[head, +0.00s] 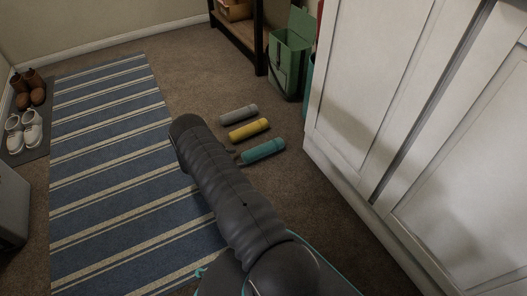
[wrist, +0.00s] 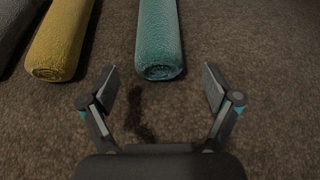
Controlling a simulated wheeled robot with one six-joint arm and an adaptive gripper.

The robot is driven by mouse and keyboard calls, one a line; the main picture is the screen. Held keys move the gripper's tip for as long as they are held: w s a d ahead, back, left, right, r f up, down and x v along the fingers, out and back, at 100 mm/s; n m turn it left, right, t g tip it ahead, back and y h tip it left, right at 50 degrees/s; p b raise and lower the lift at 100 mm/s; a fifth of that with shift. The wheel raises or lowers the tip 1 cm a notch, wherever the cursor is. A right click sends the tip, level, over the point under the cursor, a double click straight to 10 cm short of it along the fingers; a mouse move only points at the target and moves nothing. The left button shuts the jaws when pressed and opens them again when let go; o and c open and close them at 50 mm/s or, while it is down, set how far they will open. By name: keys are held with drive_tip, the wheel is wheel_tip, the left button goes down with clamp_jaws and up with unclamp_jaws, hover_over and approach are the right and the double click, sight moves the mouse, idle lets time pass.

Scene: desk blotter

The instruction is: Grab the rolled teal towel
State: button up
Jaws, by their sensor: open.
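The rolled teal towel (head: 263,151) lies on the brown carpet, nearest to me of three rolled towels. In the wrist view the teal towel (wrist: 160,38) points toward me, its near end centred just beyond my gripper (wrist: 160,90). My gripper is open and empty, with one finger to each side of the towel's line. The fingertips appear short of the towel's near end; I see no contact. In the head view my arm hides most of my gripper.
A yellow rolled towel (head: 249,129) and a grey one (head: 239,114) lie beyond the teal one. White cabinets (head: 350,75) stand close on the right. A green bin (head: 287,62) and a dark shelf (head: 259,40) are behind. A striped rug (head: 115,160) covers the left floor.

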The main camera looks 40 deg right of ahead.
sight(253, 155)
drive_tip(key=shift+r+b+x, duration=0.2)
drive_tip(key=shift+b+x, duration=0.1)
drive_tip(key=shift+x, duration=3.85)
drive_tip(key=c, duration=1.3)
